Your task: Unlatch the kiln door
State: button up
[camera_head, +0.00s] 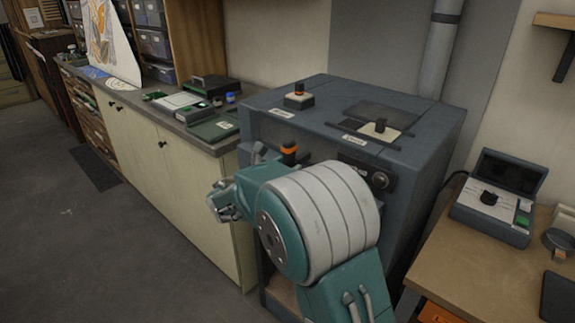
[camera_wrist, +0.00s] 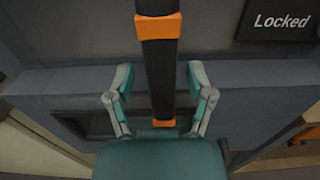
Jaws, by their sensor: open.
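The kiln (camera_head: 405,205) is a large blue-grey box in the head view, with my arm across much of its front. A black bar handle with orange bands (camera_wrist: 159,70) runs up the middle of the wrist view in front of the blue-grey kiln front. My gripper (camera_wrist: 158,83) is open, with one finger on each side of the bar and a visible gap on both sides. A dark sign reading "Locked" (camera_wrist: 281,22) is at the upper right. A black and orange piece (camera_head: 289,148) shows above my arm in the head view; its lower part is hidden.
A wooden table (camera_head: 470,275) with a lidded device (camera_head: 495,200) stands at the right.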

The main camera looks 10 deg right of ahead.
jog(key=shift+w+d, duration=0.1)
jog(key=shift+d, duration=0.1)
grip_shut()
